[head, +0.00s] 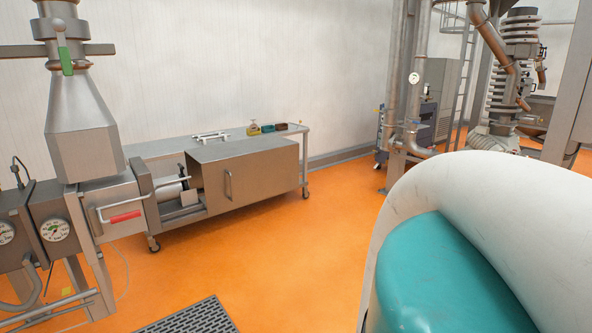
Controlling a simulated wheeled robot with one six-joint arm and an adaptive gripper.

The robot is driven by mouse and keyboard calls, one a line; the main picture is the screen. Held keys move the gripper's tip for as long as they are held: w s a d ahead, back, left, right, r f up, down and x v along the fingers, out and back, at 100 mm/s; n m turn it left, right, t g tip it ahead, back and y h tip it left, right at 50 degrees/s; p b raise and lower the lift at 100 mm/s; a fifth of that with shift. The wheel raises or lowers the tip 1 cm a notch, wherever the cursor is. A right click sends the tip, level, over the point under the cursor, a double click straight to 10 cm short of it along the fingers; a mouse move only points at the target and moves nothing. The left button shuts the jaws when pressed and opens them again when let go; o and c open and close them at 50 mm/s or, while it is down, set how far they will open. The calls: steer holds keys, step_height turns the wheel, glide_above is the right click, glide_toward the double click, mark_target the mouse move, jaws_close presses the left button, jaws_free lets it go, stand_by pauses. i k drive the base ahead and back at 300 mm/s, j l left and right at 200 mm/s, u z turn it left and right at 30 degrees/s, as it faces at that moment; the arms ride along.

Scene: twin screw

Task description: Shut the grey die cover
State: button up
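A grey metal box-shaped cover (255,172) with a vertical bar handle (228,185) is on the low machine at centre left. To its left is an open gap showing a pale cylindrical part (168,188) and small blocks inside. I take this as the grey die cover standing open, but cannot be certain. Left of the gap is a grey housing (110,190) with a bar handle and a red grip (125,217). My gripper is not in view. A large white and teal part of my own arm fills the lower right.
Pressure gauges (55,230) and a steel hopper (82,120) are at the left. A dark floor grate (190,318) lies in front. Orange floor (290,255) is clear in the middle. Pipes (400,90) and a ladder stand at the back right.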

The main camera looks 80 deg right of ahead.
mark_target(247, 171)
steer(key=z, duration=1.75)
